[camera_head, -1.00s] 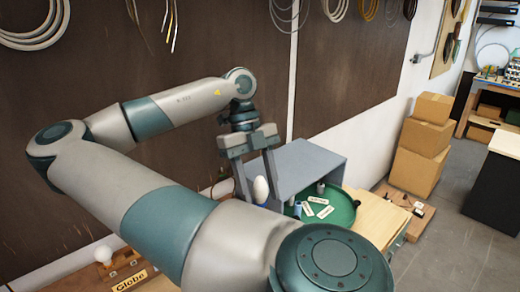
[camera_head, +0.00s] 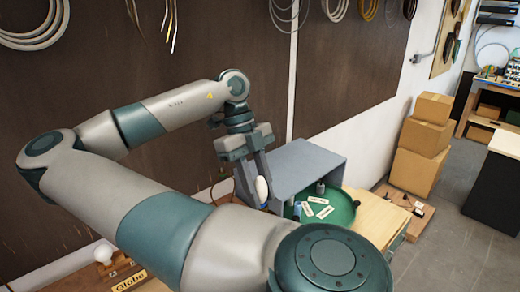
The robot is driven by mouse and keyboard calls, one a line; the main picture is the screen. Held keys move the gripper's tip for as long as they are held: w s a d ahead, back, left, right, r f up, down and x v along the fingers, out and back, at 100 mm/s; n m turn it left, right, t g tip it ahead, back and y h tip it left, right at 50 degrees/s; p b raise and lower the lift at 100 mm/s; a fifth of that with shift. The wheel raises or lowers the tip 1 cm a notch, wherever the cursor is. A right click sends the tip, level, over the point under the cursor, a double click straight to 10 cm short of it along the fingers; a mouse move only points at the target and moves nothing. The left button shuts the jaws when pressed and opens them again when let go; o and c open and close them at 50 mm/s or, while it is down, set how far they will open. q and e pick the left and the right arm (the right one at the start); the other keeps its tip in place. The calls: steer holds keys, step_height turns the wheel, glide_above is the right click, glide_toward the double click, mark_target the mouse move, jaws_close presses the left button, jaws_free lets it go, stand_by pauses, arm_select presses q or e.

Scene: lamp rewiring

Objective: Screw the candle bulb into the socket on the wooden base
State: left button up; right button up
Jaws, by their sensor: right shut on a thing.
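My right gripper (camera_head: 252,180) is shut on a white, oval bulb (camera_head: 262,190), which looks like the candle bulb. The bulb is upright or nearly so, with a bluish part at its lower end, in front of the grey-blue box. Its lower end is partly hard to make out. A wooden base (camera_head: 130,281) with a "Globe" label is at the lower left, partly covered by my arm. A round white bulb (camera_head: 103,253) stands near it. I cannot see a socket for the candle bulb; my arm hides much of the bench. My left gripper is not in view.
A grey-blue open box (camera_head: 307,160) stands just right of the gripper. A green round tray (camera_head: 335,212) beside it holds white labels and small cylinders. Cardboard boxes (camera_head: 420,145) are stacked at the right. Wire coils hang on the dark wall panel (camera_head: 230,60).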

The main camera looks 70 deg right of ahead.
steer(key=m+t+y, duration=0.1)
steer(key=m, duration=0.4)
steer(key=m+t+y, duration=0.1)
steer(key=m, duration=0.1)
steer(key=shift+m, duration=0.3)
steer(key=m+t, duration=0.2)
steer(key=m, duration=0.4)
steer(key=shift+m+t, duration=0.6)
steer(key=shift+m, duration=0.4)
